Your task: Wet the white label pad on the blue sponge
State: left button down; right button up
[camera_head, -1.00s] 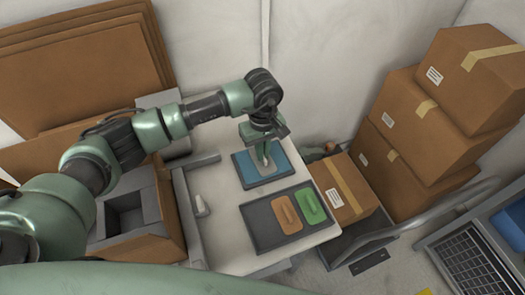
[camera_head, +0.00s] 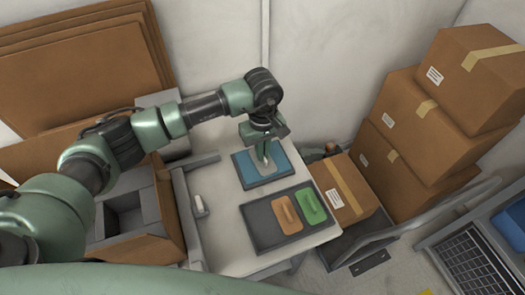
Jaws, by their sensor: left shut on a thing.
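The blue sponge (camera_head: 247,168) lies flat in a dark tray on the white table, left of the middle of the view. My left gripper (camera_head: 263,158) points down over it and is shut on the label pad (camera_head: 266,171), a pale flat plate with a green handle. The pad is at the sponge's surface; whether it presses into it I cannot tell. The gripper partly hides the handle. My right gripper is not in view.
A dark tray (camera_head: 260,218) nearer on the table holds an orange pad (camera_head: 287,214) and a green pad (camera_head: 311,206). An open carton (camera_head: 125,218) stands left. A taped box (camera_head: 347,188) and stacked boxes (camera_head: 424,122) stand right.

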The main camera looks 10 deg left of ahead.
pick_arm(q)
jog(key=shift+s, duration=0.1)
dwell(0.3)
jog(key=shift+r+p, duration=0.45)
jog(key=shift+r, duration=0.4)
jog(key=shift+r+p, duration=0.9)
jog(key=shift+r, duration=1.75)
